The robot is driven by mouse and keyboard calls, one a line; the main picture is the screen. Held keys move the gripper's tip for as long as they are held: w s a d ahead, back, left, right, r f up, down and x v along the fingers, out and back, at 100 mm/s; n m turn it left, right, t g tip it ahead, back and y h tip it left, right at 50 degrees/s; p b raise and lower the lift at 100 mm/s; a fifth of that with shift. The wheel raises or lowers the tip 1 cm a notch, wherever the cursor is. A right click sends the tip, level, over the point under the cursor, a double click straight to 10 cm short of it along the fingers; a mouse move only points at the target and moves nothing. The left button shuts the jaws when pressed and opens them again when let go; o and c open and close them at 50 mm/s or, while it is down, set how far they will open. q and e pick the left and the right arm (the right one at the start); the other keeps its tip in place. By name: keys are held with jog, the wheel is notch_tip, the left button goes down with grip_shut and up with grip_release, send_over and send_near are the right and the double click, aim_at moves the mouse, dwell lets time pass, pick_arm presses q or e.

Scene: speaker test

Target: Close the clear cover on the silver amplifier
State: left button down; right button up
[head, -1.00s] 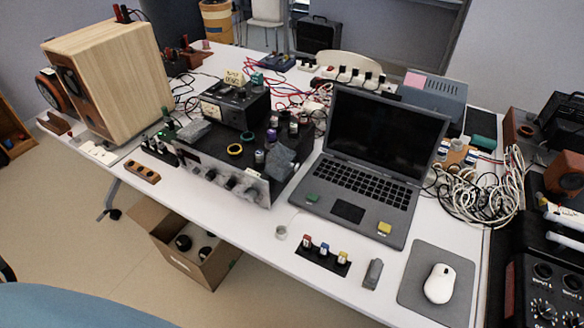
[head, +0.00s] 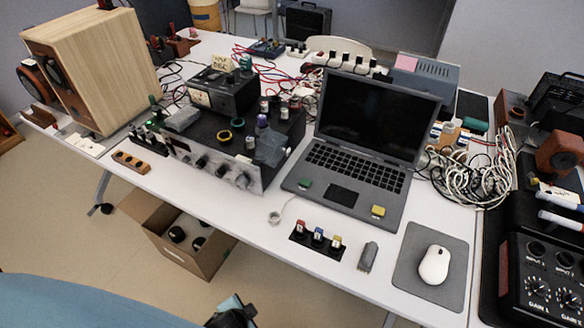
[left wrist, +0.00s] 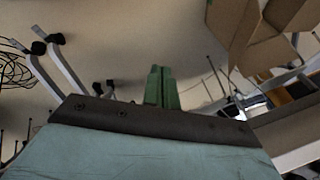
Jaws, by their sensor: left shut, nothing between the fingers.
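The silver amplifier (head: 213,168) sits on the white table left of the laptop, with a silver front panel, knobs and a dark top. A black meter box and several small parts and rings stand on it. I cannot clearly make out the clear cover; a crumpled grey translucent piece (head: 271,148) lies at the amplifier's right end. My left gripper (head: 233,308) shows at the bottom edge of the head view, in front of and below the table edge, away from the amplifier. In the left wrist view its green fingers (left wrist: 161,88) are together and empty. My right gripper is not in view.
A wooden speaker (head: 105,65) stands left of the amplifier. An open laptop (head: 345,165) is to its right, with a switch block (head: 318,239) in front. A cardboard box (head: 205,255) sits on the floor below the table. Cables (head: 465,175) lie at the right.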

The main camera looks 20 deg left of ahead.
aim_at(275, 150)
pick_arm(q)
jog(key=w+a+r+t+y, duration=0.1)
jog(key=w+r+t, duration=0.1)
jog(key=w+r, duration=0.35)
jog(key=w+a+r+t+y+b, duration=0.1)
jog(key=w+r+y, duration=0.1)
jog(key=r, duration=0.7)
jog(key=w+a+r+t+y, duration=0.1)
jog(key=w+r+t, duration=0.15)
jog(key=r, duration=0.55)
jog(key=w+d+r+m+t+h, duration=0.4)
jog(key=w+d+r+m+t, duration=0.35)
jog(key=d+r+m, duration=0.35)
jog(key=w+a+p, duration=0.1)
jog(key=w+a, duration=0.1)
jog(key=w, duration=0.3)
jog(key=w+a+f+m+p, duration=0.1)
jog(key=w+a, duration=0.2)
jog(key=w, duration=0.2)
jog(key=shift+w+a, duration=0.25)
jog(key=shift+a, duration=0.1)
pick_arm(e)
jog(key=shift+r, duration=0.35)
pick_arm(q)
jog(key=shift+f, duration=0.1)
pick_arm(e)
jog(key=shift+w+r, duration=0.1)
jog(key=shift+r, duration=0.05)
